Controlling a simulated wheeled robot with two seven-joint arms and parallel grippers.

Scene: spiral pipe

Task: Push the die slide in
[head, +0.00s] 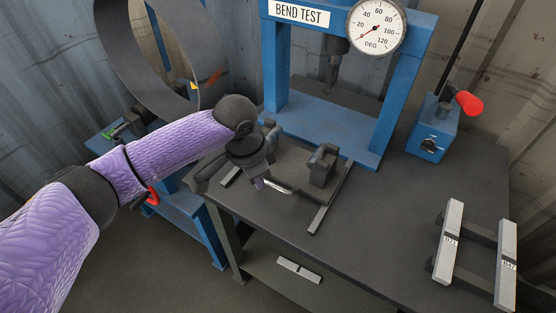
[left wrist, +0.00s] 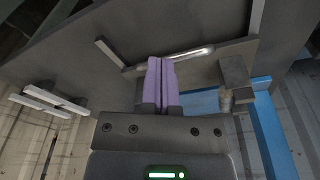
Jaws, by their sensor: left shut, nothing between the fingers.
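The die slide (head: 322,165) sits on the dark table in front of the blue bend-test frame, with upright dark die blocks and a light metal bar (head: 281,189) along its front side. In the left wrist view the bar (left wrist: 187,57) runs behind my fingertips, and a die block (left wrist: 235,73) stands to its right. My left gripper (head: 259,183) is shut and empty, pointing down at the bar's left end. Its purple fingers (left wrist: 161,65) are together; I cannot tell if they touch the bar. My arm hides part of the slide's left side. My right gripper is not in view.
The blue bend-test frame (head: 393,95) with a dial gauge (head: 376,27) stands behind. A blue lever box (head: 432,130) with a red knob is at the right. Labelled metal strips (head: 449,240) rest on a rack at front right. Another strip (head: 299,270) lies on the lower shelf.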

